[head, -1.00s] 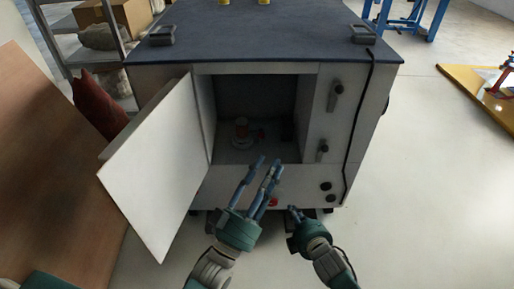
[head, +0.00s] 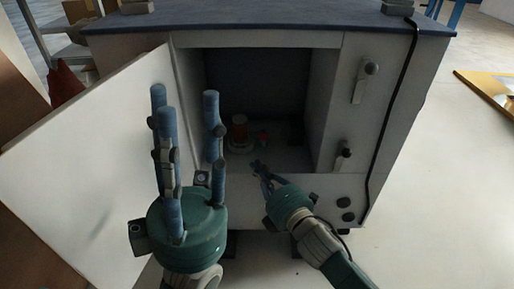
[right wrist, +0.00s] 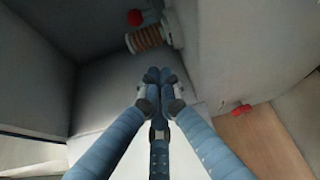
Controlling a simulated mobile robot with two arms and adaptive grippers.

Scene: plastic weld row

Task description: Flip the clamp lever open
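Inside the open cabinet, a copper and white cylindrical fixture (head: 239,130) stands on the floor with a small red knob (head: 264,136) beside it. In the right wrist view a ribbed copper part (right wrist: 146,39) and a red knob (right wrist: 135,17) show at the top. I cannot tell which part is the clamp lever. My right gripper (head: 257,167) is at the cabinet's front opening, short of the fixture; its fingertips (right wrist: 160,76) are together, with nothing visible between them. My left gripper (head: 186,98) is raised before the open door, its fingers spread and empty.
The white door (head: 85,160) stands open at left. The right front panel carries two levers with dark ball ends, an upper one (head: 360,84) and a lower one (head: 341,157), and a hanging black cable (head: 389,110).

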